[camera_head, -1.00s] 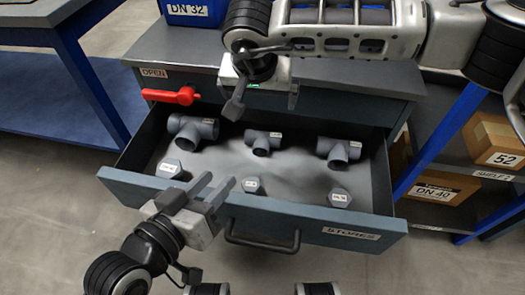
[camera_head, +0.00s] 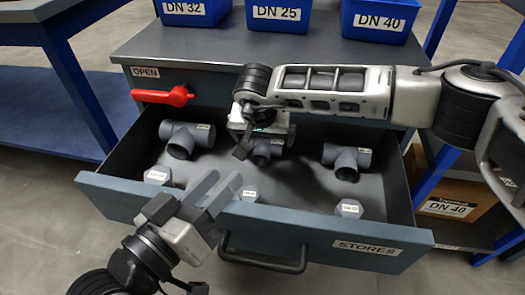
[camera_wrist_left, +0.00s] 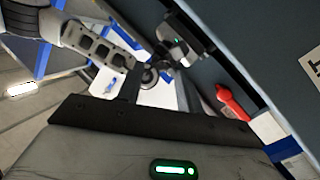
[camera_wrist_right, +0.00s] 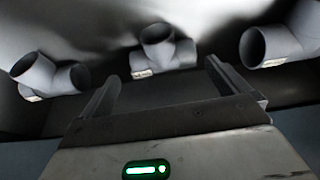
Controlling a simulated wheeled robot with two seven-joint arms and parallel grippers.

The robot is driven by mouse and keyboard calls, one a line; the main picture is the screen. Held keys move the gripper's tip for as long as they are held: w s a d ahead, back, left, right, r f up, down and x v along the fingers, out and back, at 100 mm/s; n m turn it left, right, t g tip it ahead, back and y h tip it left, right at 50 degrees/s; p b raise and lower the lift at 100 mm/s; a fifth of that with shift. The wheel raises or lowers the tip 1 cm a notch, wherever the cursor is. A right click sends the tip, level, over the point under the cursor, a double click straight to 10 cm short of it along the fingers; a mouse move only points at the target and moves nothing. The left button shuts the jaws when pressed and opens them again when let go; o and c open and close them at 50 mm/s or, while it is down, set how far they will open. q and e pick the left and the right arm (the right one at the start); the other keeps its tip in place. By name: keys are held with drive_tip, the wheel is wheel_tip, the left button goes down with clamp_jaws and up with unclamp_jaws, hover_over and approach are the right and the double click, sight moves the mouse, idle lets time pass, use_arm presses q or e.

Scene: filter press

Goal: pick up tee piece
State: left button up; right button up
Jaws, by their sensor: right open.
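Three grey tee pieces lie at the back of the open drawer: a left one (camera_head: 187,138), a middle one (camera_head: 262,152) and a right one (camera_head: 346,160). My right gripper (camera_head: 262,140) is over the middle tee and partly hides it in the head view. In the right wrist view my right gripper (camera_wrist_right: 163,75) is open and empty, with the middle tee (camera_wrist_right: 160,50) beyond and between its fingers. The left and right tees lie outside the fingers. My left gripper (camera_head: 222,186) is open and empty above the drawer's front edge.
Several hexagonal grey fittings (camera_head: 349,208) lie near the drawer front (camera_head: 320,240), marked STORES. A red handle (camera_head: 178,96) sticks out by the OPEN label. Blue bins (camera_head: 283,14) stand on the cabinet top. A carton (camera_head: 447,200) is on the right shelf.

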sight(262, 145)
drive_tip(key=x, duration=0.1)
drive_tip(key=b+x, duration=0.1)
drive_tip(key=x, duration=0.1)
drive_tip(key=b+x, duration=0.1)
drive_tip(key=shift+a+f, duration=0.25)
drive_tip(key=shift+f, duration=0.15)
drive_tip(key=shift+w+f, duration=0.15)
drive_tip(key=c, duration=0.8)
use_arm(q)
drive_tip(key=r+m+t, duration=0.1)
drive_tip(key=w+r+m+t+h, duration=0.1)
drive_tip(key=r, duration=0.1)
drive_tip(key=w+r+m+t, duration=0.1)
drive_tip(key=shift+a+r+h, duration=0.3)
drive_tip(key=shift+a+r, duration=0.05)
drive_tip(key=shift+a, duration=0.05)
use_arm(e)
drive_tip(key=shift+c, duration=0.2)
